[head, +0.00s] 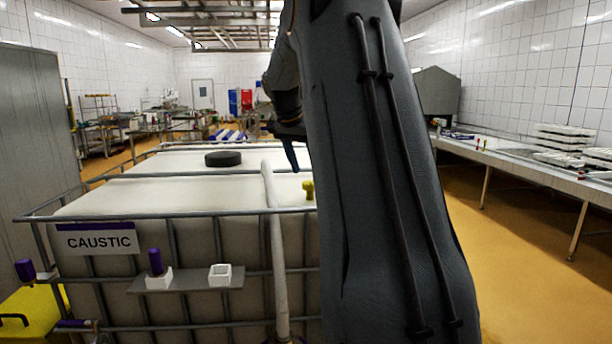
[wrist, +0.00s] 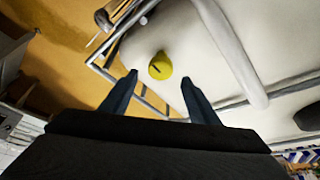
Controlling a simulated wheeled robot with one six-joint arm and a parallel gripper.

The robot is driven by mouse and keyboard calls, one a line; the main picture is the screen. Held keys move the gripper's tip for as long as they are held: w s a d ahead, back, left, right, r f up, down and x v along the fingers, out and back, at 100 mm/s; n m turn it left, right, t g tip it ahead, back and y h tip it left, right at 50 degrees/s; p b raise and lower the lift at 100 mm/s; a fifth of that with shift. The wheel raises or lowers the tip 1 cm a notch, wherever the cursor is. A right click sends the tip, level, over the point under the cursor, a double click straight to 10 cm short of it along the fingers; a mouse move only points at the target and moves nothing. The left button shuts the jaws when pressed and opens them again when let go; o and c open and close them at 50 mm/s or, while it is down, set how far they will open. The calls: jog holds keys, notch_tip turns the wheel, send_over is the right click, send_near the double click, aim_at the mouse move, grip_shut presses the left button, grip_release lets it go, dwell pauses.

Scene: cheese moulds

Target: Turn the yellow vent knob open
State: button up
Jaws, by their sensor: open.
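The yellow vent knob (wrist: 160,66) stands on the white tank top in the wrist view, with a dark mark on its top. It also shows in the head view (head: 308,190), just left of my arm. My gripper (wrist: 159,78) is open, with one dark finger on each side of the knob in the wrist picture and nothing between them touching it. In the head view one finger of my gripper (head: 292,158) points down above and behind the knob. My arm hides the other finger and part of the tank there.
The white tank (head: 180,195) has a metal cage, a CAUSTIC sign (head: 97,239) and a black lid (head: 223,159). A pale pipe (head: 275,215) runs beside the knob. A shelf (head: 187,281) holds small white holders. A bench (head: 520,168) stands right; the yellow floor between is clear.

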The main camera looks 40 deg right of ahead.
aim_at(310, 182)
jog(key=shift+p+x, duration=0.6)
jog(key=shift+x, duration=1.65)
jog(key=c, duration=1)
